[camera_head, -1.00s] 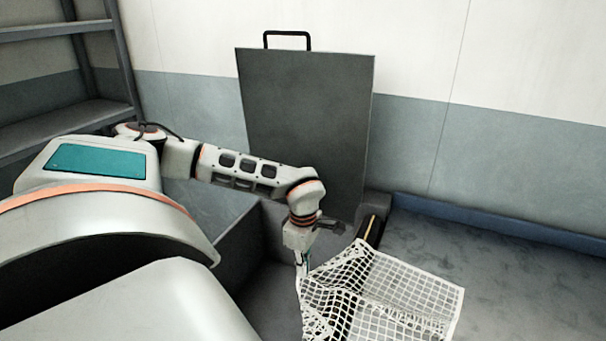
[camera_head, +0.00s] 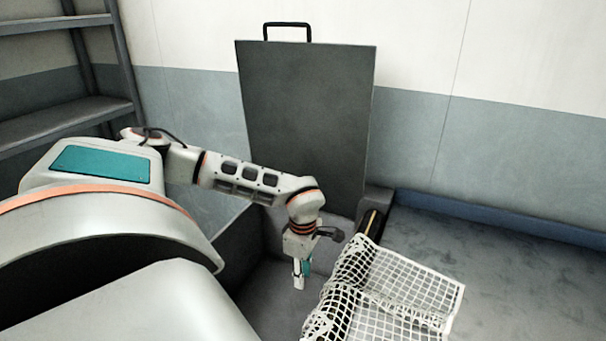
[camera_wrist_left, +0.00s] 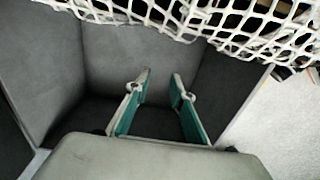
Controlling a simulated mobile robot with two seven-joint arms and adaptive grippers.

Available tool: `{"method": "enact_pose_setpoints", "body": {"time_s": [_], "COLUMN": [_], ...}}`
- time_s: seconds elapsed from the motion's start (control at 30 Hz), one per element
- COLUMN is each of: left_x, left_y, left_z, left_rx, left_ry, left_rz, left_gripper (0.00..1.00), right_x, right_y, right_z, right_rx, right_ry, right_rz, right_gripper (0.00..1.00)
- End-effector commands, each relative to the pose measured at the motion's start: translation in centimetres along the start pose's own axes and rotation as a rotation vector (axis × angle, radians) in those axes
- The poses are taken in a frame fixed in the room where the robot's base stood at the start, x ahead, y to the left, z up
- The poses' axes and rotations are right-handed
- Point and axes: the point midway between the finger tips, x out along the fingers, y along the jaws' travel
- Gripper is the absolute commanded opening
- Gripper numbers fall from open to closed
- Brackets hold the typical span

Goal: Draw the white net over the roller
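The white net (camera_head: 415,285) lies draped over the roller and onto the grey surface to its right. The roller (camera_head: 374,222) shows only at its far end as a dark bar with a yellowish strip; the net covers the rest. My left gripper (camera_head: 301,280) points down over the grey bin, just left of the net's near edge and apart from it. In the left wrist view its two teal-sided fingers (camera_wrist_left: 161,82) stand apart with nothing between them. There the net (camera_wrist_left: 220,22) hangs across the top, beyond the fingertips. My right gripper is not in view.
A grey bin (camera_head: 235,246) lies below and left of the roller. A dark upright panel with a handle (camera_head: 305,120) stands behind it. A metal shelf (camera_head: 60,125) is at the left. The grey surface (camera_head: 520,275) right of the net is clear.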

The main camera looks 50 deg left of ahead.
Motion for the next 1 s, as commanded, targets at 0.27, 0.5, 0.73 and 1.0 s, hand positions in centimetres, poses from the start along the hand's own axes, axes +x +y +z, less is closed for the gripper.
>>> {"method": "enact_pose_setpoints", "body": {"time_s": [0.27,0.5,0.73,1.0], "left_x": [-0.01,-0.02,-0.01,-0.51], "left_y": [0.01,0.01,0.01,0.03], "left_z": [0.01,0.01,0.01,0.03], "left_rx": [0.0,0.0,0.0,0.0], "left_ry": [0.0,0.0,0.0,-0.001], "left_rz": [0.0,0.0,0.0,0.001], "left_gripper": [0.44,0.51,0.67,0.67], "right_x": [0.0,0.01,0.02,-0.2], "right_y": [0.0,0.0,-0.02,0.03], "right_z": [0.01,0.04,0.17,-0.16], "right_rx": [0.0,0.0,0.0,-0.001], "right_ry": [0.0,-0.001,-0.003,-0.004], "right_rz": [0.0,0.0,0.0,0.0], "right_gripper": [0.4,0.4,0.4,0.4]}}
